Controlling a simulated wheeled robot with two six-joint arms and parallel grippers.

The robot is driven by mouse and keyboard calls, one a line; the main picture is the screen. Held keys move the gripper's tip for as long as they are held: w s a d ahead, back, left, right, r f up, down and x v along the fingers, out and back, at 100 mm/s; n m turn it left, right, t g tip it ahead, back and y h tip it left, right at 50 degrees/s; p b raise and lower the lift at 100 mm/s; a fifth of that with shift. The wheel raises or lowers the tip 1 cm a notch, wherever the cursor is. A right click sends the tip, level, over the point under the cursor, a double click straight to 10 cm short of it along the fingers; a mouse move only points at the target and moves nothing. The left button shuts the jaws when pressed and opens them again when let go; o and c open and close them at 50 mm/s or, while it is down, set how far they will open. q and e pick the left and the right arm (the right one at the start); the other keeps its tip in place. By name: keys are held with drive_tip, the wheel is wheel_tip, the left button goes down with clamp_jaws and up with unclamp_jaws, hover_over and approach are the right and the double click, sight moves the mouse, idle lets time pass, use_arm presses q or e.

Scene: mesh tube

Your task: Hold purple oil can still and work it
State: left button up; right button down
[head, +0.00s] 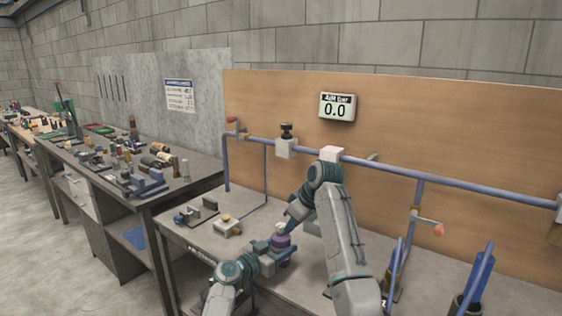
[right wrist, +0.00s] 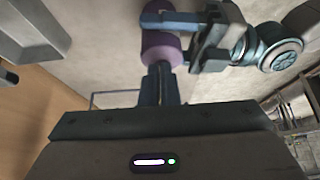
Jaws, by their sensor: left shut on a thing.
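The purple oil can (head: 281,241) stands upright on the workbench in the head view, partly hidden by my grippers. Its purple body (right wrist: 158,46) shows at the top of the right wrist view. My left gripper (head: 272,249) is shut on the can low on its side; it also shows beside the can in the right wrist view (right wrist: 205,45). My right gripper (head: 287,226) is above the can, pointing down at its top. In the right wrist view its fingers (right wrist: 161,84) are together, at or very near the can's top; exact contact is unclear.
A gauge (head: 337,106) reading 0.0 hangs on the wooden board. A blue pipe (head: 390,170) with valves crosses the board behind my arms. A small yellow-knobbed block (head: 228,227) is left of the can. Blue-handled tools in holders (head: 470,290) stand at the right.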

drive_tip(key=shift+w+d, duration=0.15)
drive_tip(key=shift+w, duration=0.25)
drive_tip(key=shift+d, duration=0.1)
idle(0.3)
wheel_tip(320, 180, up, 6)
drive_tip(key=shift+s+d, duration=0.15)
drive_tip(key=shift+d, duration=0.15)
idle(0.4)
drive_tip(key=shift+s+a+f, duration=0.3)
drive_tip(key=shift+f, duration=0.7)
drive_tip(key=shift+s+a+f, duration=0.25)
drive_tip(key=shift+s+f, duration=0.1)
drive_tip(key=shift+f, duration=0.65)
drive_tip(key=shift+s+a+f, duration=0.3)
drive_tip(key=shift+f, duration=0.7)
